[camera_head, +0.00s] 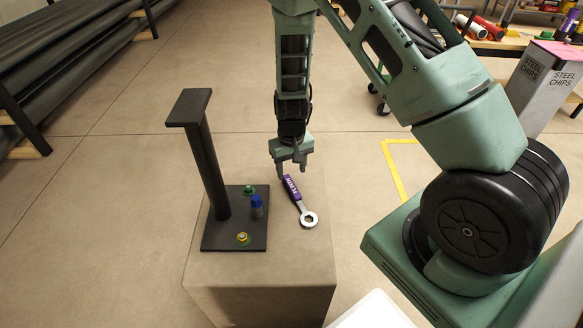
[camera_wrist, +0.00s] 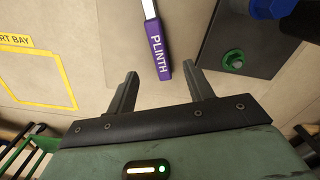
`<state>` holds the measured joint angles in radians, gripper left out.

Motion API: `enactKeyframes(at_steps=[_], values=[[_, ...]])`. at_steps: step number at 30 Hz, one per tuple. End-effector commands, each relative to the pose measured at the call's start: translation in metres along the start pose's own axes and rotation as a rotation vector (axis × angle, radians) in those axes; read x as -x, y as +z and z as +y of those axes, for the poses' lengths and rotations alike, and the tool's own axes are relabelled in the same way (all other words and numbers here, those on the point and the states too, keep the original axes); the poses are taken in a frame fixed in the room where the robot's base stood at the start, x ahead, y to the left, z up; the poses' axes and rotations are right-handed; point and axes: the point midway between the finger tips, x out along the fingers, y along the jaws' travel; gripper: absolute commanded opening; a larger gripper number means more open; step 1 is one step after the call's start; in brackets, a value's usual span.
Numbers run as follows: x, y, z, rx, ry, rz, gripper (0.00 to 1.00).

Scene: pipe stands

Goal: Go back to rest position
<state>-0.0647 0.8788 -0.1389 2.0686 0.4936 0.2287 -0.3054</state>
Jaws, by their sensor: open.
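My gripper (camera_head: 291,171) is in the air above the far part of the plinth, close to the handle end of a wrench. In the wrist view my gripper (camera_wrist: 157,82) has its two fingers apart with nothing between them. The wrench (camera_head: 300,203) has a purple handle marked "PLINTH" and a silver ring end pointing toward the front. It lies on the plinth top (camera_head: 300,258), and its purple handle also shows in the wrist view (camera_wrist: 158,50), just beyond the fingertips.
A black pipe stand (camera_head: 209,165) rises left of the wrench. Dark pipes (camera_head: 60,60) lie racked at upper left. A steel chips bin (camera_head: 545,85) and workbench stand at upper right. Open floor surrounds the plinth.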

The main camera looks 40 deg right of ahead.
Motion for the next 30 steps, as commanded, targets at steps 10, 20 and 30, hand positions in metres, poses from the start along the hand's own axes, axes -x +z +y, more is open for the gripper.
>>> enactKeyframes(at_steps=[10, 20, 30], values=[[0.005, 0.0, 0.0, 0.0, 0.0, 0.0, 0.52], [0.009, 0.001, -0.006, 0.009, -0.007, 0.001, 0.52], [0.125, 0.074, -0.123, 0.28, -0.152, -0.016, 0.52]])
